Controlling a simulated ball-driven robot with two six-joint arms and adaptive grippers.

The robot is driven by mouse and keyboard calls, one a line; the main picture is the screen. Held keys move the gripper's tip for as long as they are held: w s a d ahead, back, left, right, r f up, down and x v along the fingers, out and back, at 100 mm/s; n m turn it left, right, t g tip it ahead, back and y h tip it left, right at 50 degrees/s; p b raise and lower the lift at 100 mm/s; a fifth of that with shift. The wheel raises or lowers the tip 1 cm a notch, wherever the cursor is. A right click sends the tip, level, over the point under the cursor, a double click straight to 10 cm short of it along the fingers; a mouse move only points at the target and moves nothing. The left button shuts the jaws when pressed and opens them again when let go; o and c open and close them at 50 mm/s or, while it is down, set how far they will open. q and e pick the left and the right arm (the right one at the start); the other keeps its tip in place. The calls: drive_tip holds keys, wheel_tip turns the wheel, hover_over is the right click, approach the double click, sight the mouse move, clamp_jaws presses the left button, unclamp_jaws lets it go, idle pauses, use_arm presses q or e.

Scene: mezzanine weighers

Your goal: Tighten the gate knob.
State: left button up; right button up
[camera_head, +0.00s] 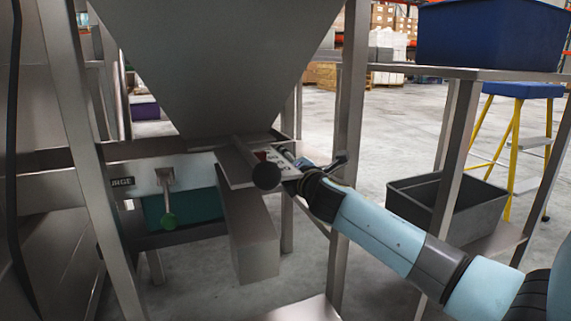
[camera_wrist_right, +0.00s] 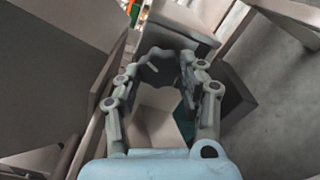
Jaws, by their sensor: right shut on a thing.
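In the right wrist view a dark grey lobed knob (camera_wrist_right: 160,66) sits between the two fingertips of my right gripper (camera_wrist_right: 168,72), which is shut on it. In the head view my right gripper (camera_head: 296,170) reaches in from the right at the small metal chute below the hopper. There I cannot clearly separate the lobed knob from the fingers. A dark ball-ended handle (camera_head: 266,176) juts forward just left of the gripper, apart from the fingers as far as I can see. My left gripper is not in view.
The grey hopper (camera_head: 215,65) hangs above the chute (camera_head: 248,235). A steel post (camera_head: 349,95) stands beside my right arm. A blue bin (camera_head: 490,35), a grey bin (camera_head: 425,205) and a yellow step ladder (camera_head: 507,150) are at right.

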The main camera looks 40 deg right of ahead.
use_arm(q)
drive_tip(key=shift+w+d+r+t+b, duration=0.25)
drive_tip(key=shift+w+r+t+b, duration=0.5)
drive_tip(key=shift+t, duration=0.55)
use_arm(e)
drive_tip(key=shift+m, duration=3.5)
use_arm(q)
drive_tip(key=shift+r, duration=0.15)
use_arm(e)
drive_tip(key=o, duration=1.2)
drive_tip(key=shift+c, duration=0.2)
drive_tip(key=v, duration=1.2)
drive_tip(key=shift+r, duration=0.1)
